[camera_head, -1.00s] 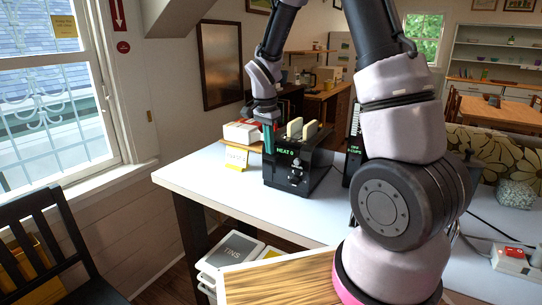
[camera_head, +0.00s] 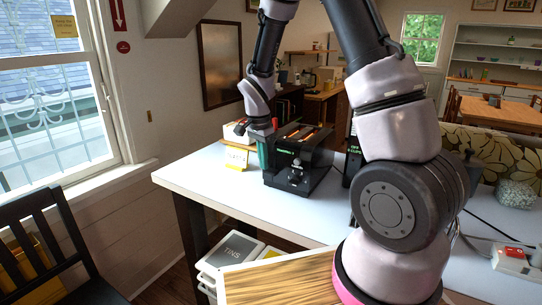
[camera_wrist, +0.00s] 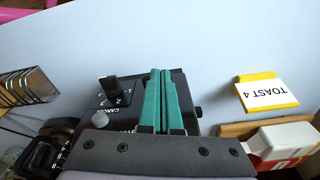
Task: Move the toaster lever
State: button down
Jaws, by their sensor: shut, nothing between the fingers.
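The black toaster (camera_head: 318,168) stands on the white table, its top slots glowing orange and no bread sticking up. My gripper (camera_head: 263,158) points down at the toaster's left end. In the wrist view its teal fingers (camera_wrist: 160,100) are together with nothing between them, over the black toaster body. The lever cannot be made out clearly; the fingers and wrist hide part of that end. Whether the fingers touch it, I cannot tell.
A yellow and white card (camera_head: 236,159), reading "TOAST 4" in the wrist view, stands left of the toaster. A white box sits on a wooden board behind it. The table's front left (camera_head: 205,170) is clear. A black appliance stands right of the toaster.

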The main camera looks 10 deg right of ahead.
jog(key=shift+s+a+r, duration=0.1)
jog(key=shift+a+r, duration=0.05)
notch_tip(320, 180, up, 11)
jog(key=shift+s+a+f, duration=0.2)
jog(key=shift+s+a, duration=0.1)
jog(key=shift+a, duration=0.1)
dwell(0.4)
